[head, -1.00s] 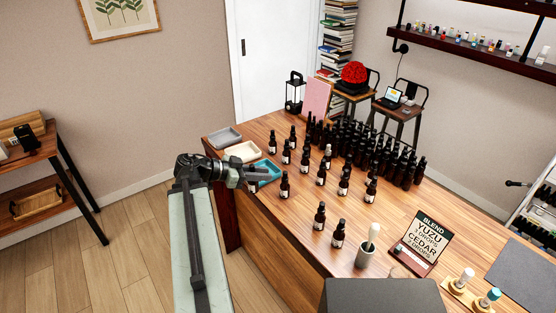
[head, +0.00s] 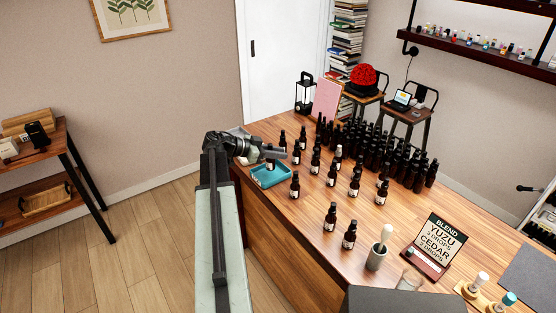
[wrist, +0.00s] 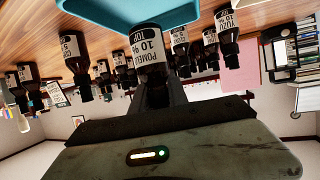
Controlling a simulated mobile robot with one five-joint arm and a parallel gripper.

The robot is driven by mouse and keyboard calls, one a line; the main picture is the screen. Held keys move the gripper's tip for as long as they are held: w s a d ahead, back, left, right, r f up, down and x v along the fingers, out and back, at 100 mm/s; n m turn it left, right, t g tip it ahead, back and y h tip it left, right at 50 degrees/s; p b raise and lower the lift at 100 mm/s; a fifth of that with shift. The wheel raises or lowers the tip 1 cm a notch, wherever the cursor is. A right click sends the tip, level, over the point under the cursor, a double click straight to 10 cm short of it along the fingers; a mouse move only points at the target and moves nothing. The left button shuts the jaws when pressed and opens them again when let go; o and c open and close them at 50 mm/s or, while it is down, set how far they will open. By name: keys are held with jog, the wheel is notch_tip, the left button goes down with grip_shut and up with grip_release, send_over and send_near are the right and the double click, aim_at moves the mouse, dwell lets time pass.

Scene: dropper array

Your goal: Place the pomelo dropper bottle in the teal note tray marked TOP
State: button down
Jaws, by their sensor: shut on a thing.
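My gripper (head: 277,155) is shut on the pomelo dropper bottle (wrist: 149,47), whose white label reads POMELO and 10 % in the inverted wrist view. In the head view the bottle (head: 270,164) hangs at the gripper, partly hidden by it, over the teal tray (head: 287,179). The teal tray also shows close to the bottle's base in the wrist view (wrist: 110,12). I cannot tell whether the bottle touches the tray floor. The tray's marking is not readable.
Several dark dropper bottles (head: 295,185) stand to the right of the tray, with a dense group (head: 375,148) behind. A mortar with a pestle (head: 377,255) and a blend sign (head: 433,245) stand at the front right.

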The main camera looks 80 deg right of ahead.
jog(key=f+b, duration=0.1)
jog(key=d+f+b, duration=0.1)
jog(key=f+b, duration=0.1)
jog(key=shift+s+f+b, duration=0.1)
jog(key=shift+f+b, duration=0.2)
jog(key=shift+a+f, duration=0.1)
jog(key=shift+f, duration=0.1)
jog(key=shift+w+r, duration=0.25)
jog(key=shift+f, duration=0.25)
jog(key=c, duration=1.3)
grip_release()
jog(key=shift+r, duration=0.1)
jog(key=shift+s, duration=0.1)
jog(key=shift+r, duration=0.1)
